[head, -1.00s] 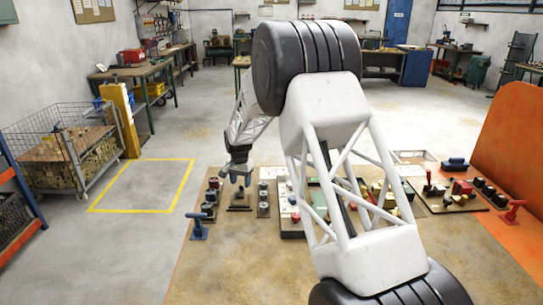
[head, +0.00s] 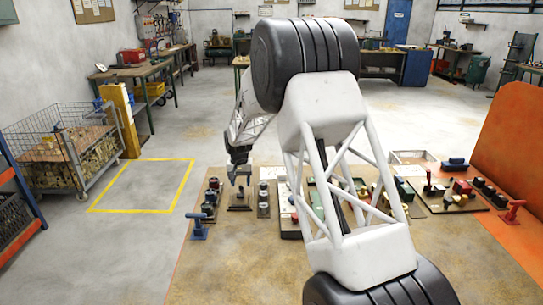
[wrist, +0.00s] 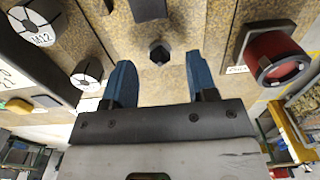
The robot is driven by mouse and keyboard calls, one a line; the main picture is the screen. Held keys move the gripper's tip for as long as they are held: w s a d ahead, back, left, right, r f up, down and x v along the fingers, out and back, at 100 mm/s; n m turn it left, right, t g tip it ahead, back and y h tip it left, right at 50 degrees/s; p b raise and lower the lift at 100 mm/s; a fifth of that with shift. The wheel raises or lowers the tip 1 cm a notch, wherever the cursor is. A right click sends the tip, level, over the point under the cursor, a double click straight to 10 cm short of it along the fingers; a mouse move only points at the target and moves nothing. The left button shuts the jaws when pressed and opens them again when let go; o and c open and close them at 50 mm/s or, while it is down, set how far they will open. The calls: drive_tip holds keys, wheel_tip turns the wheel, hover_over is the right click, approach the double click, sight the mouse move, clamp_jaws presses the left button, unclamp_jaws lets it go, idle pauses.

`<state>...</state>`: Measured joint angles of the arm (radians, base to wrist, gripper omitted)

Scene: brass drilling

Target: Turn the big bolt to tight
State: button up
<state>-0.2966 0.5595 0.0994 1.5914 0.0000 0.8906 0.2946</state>
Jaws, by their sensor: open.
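My gripper (wrist: 158,82) is open and empty, with its two blue fingertips apart in the wrist view. A small dark square-headed bolt (wrist: 159,52) stands on a tan board, in line with the gap between the fingertips and beyond them; the fingers do not visibly touch it. In the head view my gripper (head: 240,176) hangs above a dark base plate (head: 240,206) at the left of the work table. The bolt is too small there to make out clearly. Whether it is the big bolt, and how tight it is, I cannot tell.
Light round slotted pieces, one marked M12 (wrist: 38,32), stand at the left in the wrist view.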

sight(242, 187)
drive_tip(key=r, duration=0.6)
drive_tip(key=shift+s+d+r, duration=0.2)
drive_tip(key=shift+d+r, duration=0.05)
drive_tip(key=shift+r, duration=0.1)
drive_tip(key=s+d+r, duration=1.1)
drive_tip(key=s+r, duration=0.2)
drive_tip(key=s, duration=0.1)
drive_tip(key=shift+s+d+t, duration=0.15)
drive_tip(key=shift+s+t, duration=0.15)
drive_tip(key=shift+t, duration=0.1)
drive_tip(key=s+d+r, duration=0.5)
drive_tip(key=s+d, duration=0.1)
drive_tip(key=s, duration=0.5)
drive_tip(key=s+d, duration=0.3)
drive_tip(key=s, duration=0.8)
drive_tip(key=s+d+f+t, duration=0.1)
drive_tip(key=s+d, duration=0.2)
drive_tip(key=s, duration=0.9)
drive_tip(key=s+d+f, duration=0.1)
drive_tip(key=s+d, duration=0.3)
drive_tip(key=s, duration=0.7)
drive_tip(key=shift+s+f+t, duration=0.2)
drive_tip(key=shift+s+t, duration=0.05)
drive_tip(key=shift+t, duration=0.15)
